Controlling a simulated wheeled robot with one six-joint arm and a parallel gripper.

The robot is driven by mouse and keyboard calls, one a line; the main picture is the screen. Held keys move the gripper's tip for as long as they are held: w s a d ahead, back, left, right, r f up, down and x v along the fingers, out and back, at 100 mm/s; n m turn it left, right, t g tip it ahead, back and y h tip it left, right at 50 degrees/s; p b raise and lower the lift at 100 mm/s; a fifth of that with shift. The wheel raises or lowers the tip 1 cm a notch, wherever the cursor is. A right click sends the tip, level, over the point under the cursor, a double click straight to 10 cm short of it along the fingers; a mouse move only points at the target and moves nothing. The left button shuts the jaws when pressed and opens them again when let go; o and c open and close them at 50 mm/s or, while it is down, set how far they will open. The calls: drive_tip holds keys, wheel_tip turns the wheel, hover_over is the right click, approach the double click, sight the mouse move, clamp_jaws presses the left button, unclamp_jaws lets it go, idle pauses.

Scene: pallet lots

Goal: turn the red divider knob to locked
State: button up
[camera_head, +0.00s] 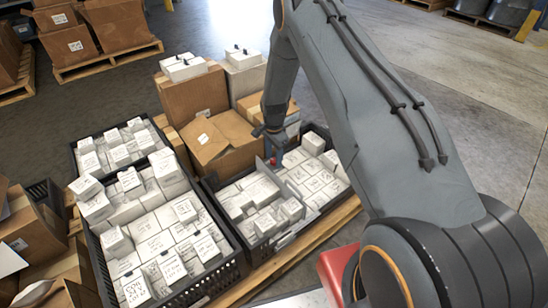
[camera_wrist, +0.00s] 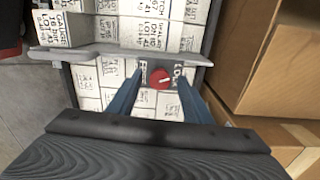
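The red divider knob (camera_wrist: 161,77) is in the upper middle of the wrist view. It sits on a dark plate with white lettering; the right label looks like LOCK, and the left one is partly hidden by a finger. A pale mark shows on the knob, but its exact direction is too small to tell. My gripper (camera_wrist: 159,82) is open, with one blue finger on each side of the knob; I cannot tell whether they touch it. The grey divider (camera_wrist: 85,52) runs across the crate. In the head view my gripper (camera_head: 273,147) is at the divider's far end.
The black crate (camera_head: 258,262) holds white labelled boxes on both sides of the divider. Other filled black crates (camera_head: 213,287) stand to the left. Cardboard boxes (camera_head: 192,97) stand close behind and also rise at the right of the wrist view (camera_wrist: 245,45).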

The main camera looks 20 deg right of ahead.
sight(274, 160)
drive_tip(key=shift+r+p, duration=0.6)
drive_tip(key=shift+r, duration=3.3)
drive_tip(key=s+a+r+n, duration=0.3)
drive_tip(key=s+r, duration=0.1)
drive_tip(key=r, duration=0.4)
drive_tip(key=s+a+r+n, duration=0.25)
drive_tip(key=s+r, duration=0.25)
drive_tip(key=r, duration=0.4)
drive_tip(key=s+a+r+n, duration=0.2)
drive_tip(key=s+a+r, duration=0.15)
drive_tip(key=r, duration=0.45)
drive_tip(key=s+a+r+n, duration=0.1)
drive_tip(key=s+r+n, duration=0.45)
drive_tip(key=s, duration=0.75)
drive_tip(key=s+r+n, duration=0.4)
drive_tip(key=s+r, duration=0.2)
drive_tip(key=s, duration=0.8)
drive_tip(key=d+r+m+p, duration=0.3)
drive_tip(key=d+r+p, duration=0.6)
drive_tip(key=p, duration=1)
drive_tip(key=shift+w+d+r+p, duration=0.2)
drive_tip(key=shift+r+p, duration=0.15)
drive_tip(key=shift+r, duration=0.25)
